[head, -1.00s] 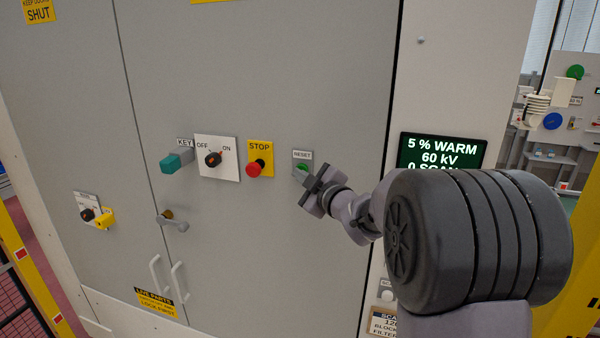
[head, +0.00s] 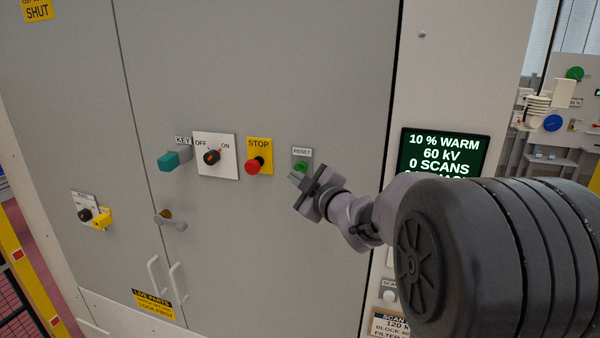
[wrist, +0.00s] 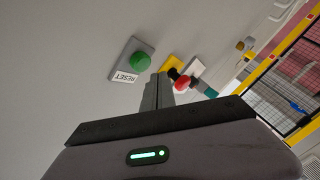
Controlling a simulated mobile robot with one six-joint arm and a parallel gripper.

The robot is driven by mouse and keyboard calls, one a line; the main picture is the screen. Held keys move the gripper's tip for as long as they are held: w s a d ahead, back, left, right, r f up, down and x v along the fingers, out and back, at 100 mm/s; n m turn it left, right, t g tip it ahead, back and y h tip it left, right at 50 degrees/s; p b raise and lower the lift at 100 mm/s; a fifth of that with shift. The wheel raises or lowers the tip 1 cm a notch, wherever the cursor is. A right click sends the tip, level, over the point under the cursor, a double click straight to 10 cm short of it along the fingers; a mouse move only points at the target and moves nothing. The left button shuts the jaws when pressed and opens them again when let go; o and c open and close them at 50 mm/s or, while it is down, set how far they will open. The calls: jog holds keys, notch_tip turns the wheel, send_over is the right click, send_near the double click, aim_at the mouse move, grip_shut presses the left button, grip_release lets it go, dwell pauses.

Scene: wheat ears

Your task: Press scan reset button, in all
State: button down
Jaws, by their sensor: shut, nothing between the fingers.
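The green reset button (head: 301,166) sits on a small grey plate labelled RESET on the cabinet door. It also shows in the wrist view (wrist: 140,61), fully clear of the fingers. My gripper (head: 293,177) is shut and empty, just below and slightly left of the button in the head view. In the wrist view its closed fingers (wrist: 158,88) point at the door beside the button, and I see no contact with it. The dark display (head: 443,152) reads 10 % WARM, 60 kV, 0 SCANS; its lower line is hidden behind my arm.
Left of the reset button are the red STOP button (head: 254,166) on a yellow plate, the OFF/ON switch (head: 213,158) and the teal key (head: 170,161). A SCAN button (head: 389,296) is at the lower right. Bare door surrounds the reset button.

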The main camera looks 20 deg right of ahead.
jog(key=shift+s+a+b, duration=0.45)
jog(key=shift+s+a, duration=0.2)
jog(key=shift+s, duration=0.15)
jog(key=shift+s+a+b, duration=0.45)
jog(key=shift+s+a, duration=0.15)
jog(key=shift+s, duration=0.2)
